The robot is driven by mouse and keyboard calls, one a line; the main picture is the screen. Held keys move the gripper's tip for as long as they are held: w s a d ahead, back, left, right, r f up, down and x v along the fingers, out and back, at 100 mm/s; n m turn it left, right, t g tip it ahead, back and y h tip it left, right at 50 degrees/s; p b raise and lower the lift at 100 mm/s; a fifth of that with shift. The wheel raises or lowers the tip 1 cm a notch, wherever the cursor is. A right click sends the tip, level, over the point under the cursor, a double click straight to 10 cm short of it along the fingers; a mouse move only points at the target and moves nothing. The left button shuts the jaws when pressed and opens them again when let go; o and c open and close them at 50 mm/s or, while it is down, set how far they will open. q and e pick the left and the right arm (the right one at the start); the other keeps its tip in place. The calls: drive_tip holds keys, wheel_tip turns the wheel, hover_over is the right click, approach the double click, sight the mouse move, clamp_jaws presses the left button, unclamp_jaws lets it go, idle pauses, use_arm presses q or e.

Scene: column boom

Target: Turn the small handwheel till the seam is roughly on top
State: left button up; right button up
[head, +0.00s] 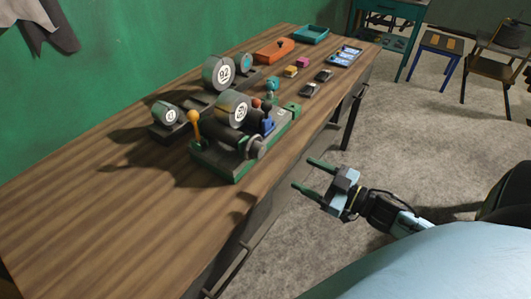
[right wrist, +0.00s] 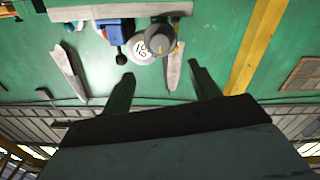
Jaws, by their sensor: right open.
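A small grey round wheel (head: 252,148), which looks like the handwheel, sits at the front end of a green-based machine (head: 222,163) on the bench. In the right wrist view a grey round part (right wrist: 159,34) with a short orange mark shows in front of a white numbered dial (right wrist: 142,48); it may be the same wheel. I cannot make out the seam clearly in the head view. My right gripper (head: 309,176) is open and empty, apart from the machine, out beyond the bench's front edge. Its two fingers also show in the right wrist view (right wrist: 162,82). My left gripper is not in view.
The machine also carries an orange-knobbed lever (head: 195,120), a blue part (head: 267,124) and a numbered drum (head: 234,107). Another drum (head: 217,72) stands behind. Small blocks, an orange box (head: 274,50) and a teal tray (head: 311,34) lie farther along. The bench's near left top (head: 90,215) is clear.

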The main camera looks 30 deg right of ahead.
sight(262, 152)
drive_tip(key=x, duration=1.3)
drive_tip(key=shift+w+a+r, duration=0.1)
drive_tip(key=shift+w, duration=0.05)
drive_tip(key=shift+c, duration=0.2)
drive_tip(key=c, duration=0.9)
